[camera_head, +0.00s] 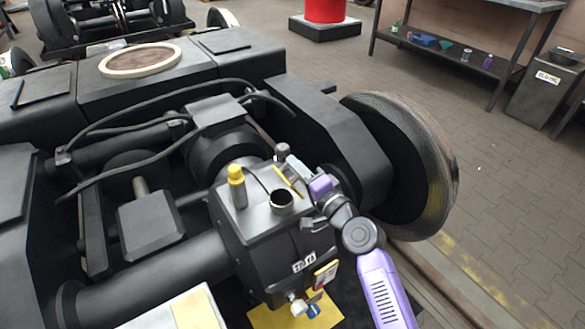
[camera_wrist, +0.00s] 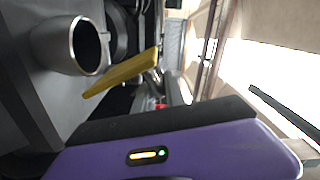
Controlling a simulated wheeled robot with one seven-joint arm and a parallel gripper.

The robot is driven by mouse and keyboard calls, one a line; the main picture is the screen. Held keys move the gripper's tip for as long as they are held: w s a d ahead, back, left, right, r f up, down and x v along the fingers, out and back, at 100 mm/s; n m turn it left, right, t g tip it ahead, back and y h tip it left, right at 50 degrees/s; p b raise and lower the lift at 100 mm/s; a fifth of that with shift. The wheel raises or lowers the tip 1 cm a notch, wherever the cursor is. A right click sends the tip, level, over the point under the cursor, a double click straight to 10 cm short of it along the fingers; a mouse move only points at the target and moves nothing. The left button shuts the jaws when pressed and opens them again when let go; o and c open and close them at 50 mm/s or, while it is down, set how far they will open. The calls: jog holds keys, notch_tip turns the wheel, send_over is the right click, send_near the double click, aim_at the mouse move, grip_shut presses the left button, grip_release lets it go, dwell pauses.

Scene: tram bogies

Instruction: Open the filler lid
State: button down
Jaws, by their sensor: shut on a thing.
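The filler neck (camera_head: 282,199) on top of the grey gearbox is a short metal tube with its dark mouth uncovered. The filler lid (camera_head: 289,180) shows as a thin yellow strip, tilted up beside the neck. In the wrist view the neck (camera_wrist: 72,45) is at upper left and the yellow lid (camera_wrist: 122,72) stands apart from its mouth. My gripper (camera_head: 300,174) is at the lid, to the right of the neck, shut on it. The exact contact is hidden. In the wrist view a dark finger and my purple gripper body fill the lower part.
A yellow-capped plug (camera_head: 237,185) stands left of the neck. A grey knob (camera_head: 282,151) is just behind the lid. The large wheel (camera_head: 425,165) is to the right of my gripper. Black hoses (camera_head: 150,155) cross the bogie frame. The paved floor at right is clear.

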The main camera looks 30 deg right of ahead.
jog(key=shift+d+r, duration=0.15)
jog(key=shift+d, duration=0.05)
dwell(0.3)
jog(key=c, duration=1.5)
grip_release()
jog(key=shift+o, duration=0.2)
jog(key=s, duration=0.7)
jog(key=shift+s, duration=0.4)
